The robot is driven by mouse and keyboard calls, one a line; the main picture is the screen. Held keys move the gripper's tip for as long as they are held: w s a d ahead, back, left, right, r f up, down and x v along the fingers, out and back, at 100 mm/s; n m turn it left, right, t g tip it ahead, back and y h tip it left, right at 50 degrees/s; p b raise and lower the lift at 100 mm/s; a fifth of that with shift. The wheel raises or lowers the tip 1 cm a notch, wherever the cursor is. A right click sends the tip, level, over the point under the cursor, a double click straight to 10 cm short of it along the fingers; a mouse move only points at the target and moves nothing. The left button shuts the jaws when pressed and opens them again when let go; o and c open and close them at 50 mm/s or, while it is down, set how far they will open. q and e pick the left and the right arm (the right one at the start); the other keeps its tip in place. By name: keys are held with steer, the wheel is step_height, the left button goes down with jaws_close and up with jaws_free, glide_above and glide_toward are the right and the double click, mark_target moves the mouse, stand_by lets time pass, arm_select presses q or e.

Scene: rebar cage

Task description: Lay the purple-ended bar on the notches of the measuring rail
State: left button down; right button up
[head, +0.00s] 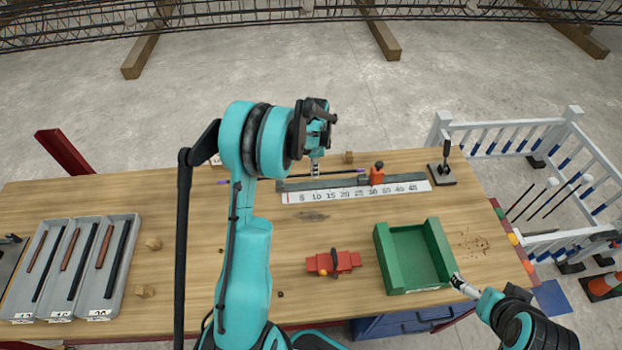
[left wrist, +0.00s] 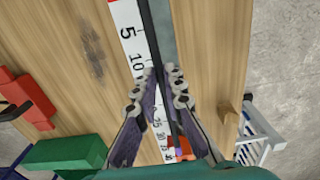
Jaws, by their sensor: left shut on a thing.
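The purple-ended bar (head: 340,172) is thin and dark, with a purple tip showing at each end in the head view. My left gripper (head: 315,172) is shut on it near its middle. The bar runs roughly along the far edge of the measuring rail (head: 335,185), its left end reaching past the rail's left end. I cannot tell its height over the notches. In the left wrist view the bar (left wrist: 151,35) passes between the fingers (left wrist: 165,95) beside the number scale. My right gripper (head: 460,283) is by the green tray's right corner, its jaws too small to judge.
An orange-red block (head: 377,174) sits on the rail's right part. A green tray (head: 446,251), a red tool (head: 333,262) and a grey bin (head: 128,222) with several bars are on the table (head: 180,200). A black stand (head: 442,175) is right of the rail.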

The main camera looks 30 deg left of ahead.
arm_select(q)
steer(key=shift+a+f, duration=0.45)
steer(key=shift+a, duration=0.2)
step_height(320, 180, down, 4)
steer(key=shift+f+b, duration=0.1)
steer(key=shift+b, duration=0.5)
steer(key=c, duration=1.6)
jaws_free()
